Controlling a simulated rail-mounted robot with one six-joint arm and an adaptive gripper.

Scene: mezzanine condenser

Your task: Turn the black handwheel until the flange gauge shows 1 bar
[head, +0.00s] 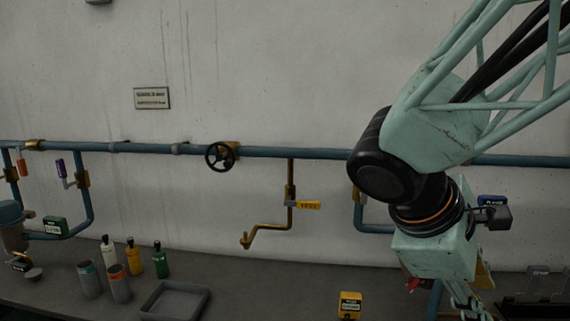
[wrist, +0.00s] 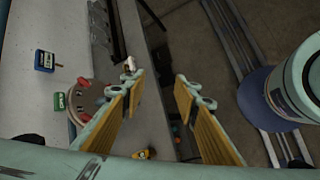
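The black handwheel (head: 220,156) sits on the blue horizontal pipe along the wall, left of centre in the head view, beside a brass fitting. It does not show in the wrist view. I cannot make out a flange gauge face or a reading in either view. My gripper (wrist: 158,85) is open, with yellow pads on both fingers and nothing between them. In the head view its end (head: 466,300) shows at the lower right, partly cut off by the bottom edge, well to the right of the handwheel and lower in the picture.
A brass drain pipe (head: 268,228) with a yellow-tagged valve hangs right of the handwheel. Bottles (head: 134,259), cups and a grey tray (head: 176,301) stand on the bench below. A yellow box (head: 349,305) lies nearer my arm. The wall front around the handwheel is clear.

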